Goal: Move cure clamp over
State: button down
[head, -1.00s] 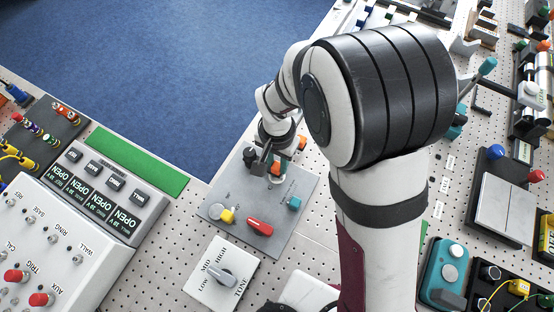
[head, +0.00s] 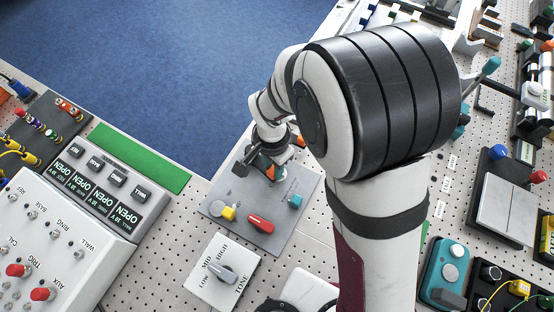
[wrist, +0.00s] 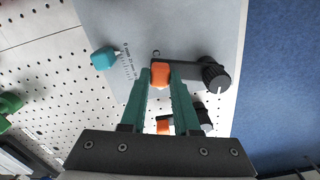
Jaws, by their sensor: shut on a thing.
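A grey panel (head: 278,222) lies on the perforated table and carries a dark lever arm (wrist: 190,72) with a round black knob (wrist: 216,75) at one end and an orange block (wrist: 160,74) at the other. I cannot read a label naming the cure clamp; this lever may be it. My gripper (wrist: 161,82) has green fingers, one on each side of the orange block, and is shut on it. In the head view my gripper (head: 265,168) is at the panel's far part, and my wrist partly hides the lever. A second orange piece (wrist: 164,126) shows between the fingers, farther back.
The panel also bears a teal knob (head: 295,201) beside a printed scale, a yellow knob (head: 228,213) and a red lever (head: 260,223). A white dial plate (head: 222,272) is in front. A switch box (head: 62,240) and green strip (head: 140,158) lie left.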

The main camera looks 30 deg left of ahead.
jog(key=s+m, duration=0.1)
jog(key=m, duration=0.1)
jog(key=shift+s+a+m, duration=0.35)
jog(key=shift+a+m, duration=0.05)
jog(key=s+m, duration=0.1)
jog(key=a+m, duration=0.1)
jog(key=m, duration=0.1)
jog(key=shift+s+a+m, duration=0.25)
jog(key=shift+s+m, duration=0.05)
jog(key=shift+s, duration=0.1)
jog(key=a+m, duration=0.1)
jog(key=s+m, duration=0.1)
jog(key=m, duration=0.1)
jog(key=shift+s+a, duration=0.1)
jog(key=shift+a, duration=0.3)
jog(key=shift+s+a+m, duration=0.25)
jog(key=shift+a+m, duration=0.6)
jog(key=shift+m, duration=0.65)
jog(key=c, duration=0.6)
grip_release()
jog(key=shift+c, duration=0.2)
